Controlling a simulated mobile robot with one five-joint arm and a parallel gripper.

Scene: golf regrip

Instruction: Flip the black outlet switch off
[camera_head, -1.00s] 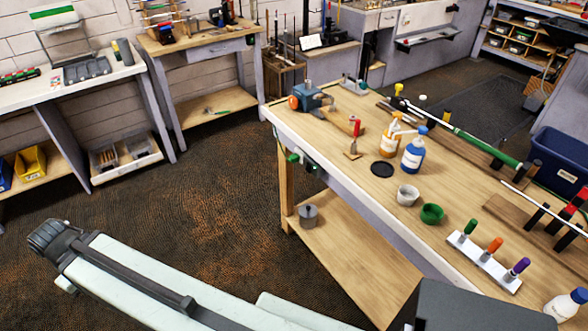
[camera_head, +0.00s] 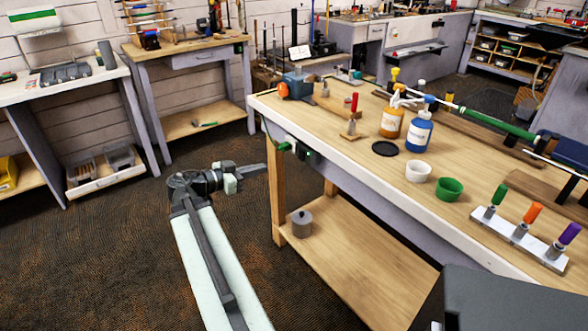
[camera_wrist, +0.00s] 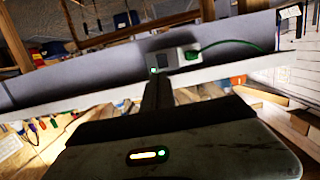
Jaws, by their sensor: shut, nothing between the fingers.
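The outlet (camera_head: 304,154) is on the left end of the workbench, below the top, with a green plug (camera_head: 285,147) beside it. In the wrist view the outlet box (camera_wrist: 174,59) is pale, with a dark patch on its left part and a green plug (camera_wrist: 192,54) and cord at its right. My gripper (camera_head: 263,169) is shut and empty, left of the bench end and slightly below the outlet in the head view. In the wrist view my gripper (camera_wrist: 155,76) points at the outlet's lower left. Contact and the switch's position cannot be told.
The workbench top (camera_head: 330,145) holds bottles, cups and tools. A wooden leg (camera_head: 277,200) and a lower shelf (camera_head: 340,245) with a grey pot (camera_head: 301,224) are below the outlet. The dark floor left of the bench is clear.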

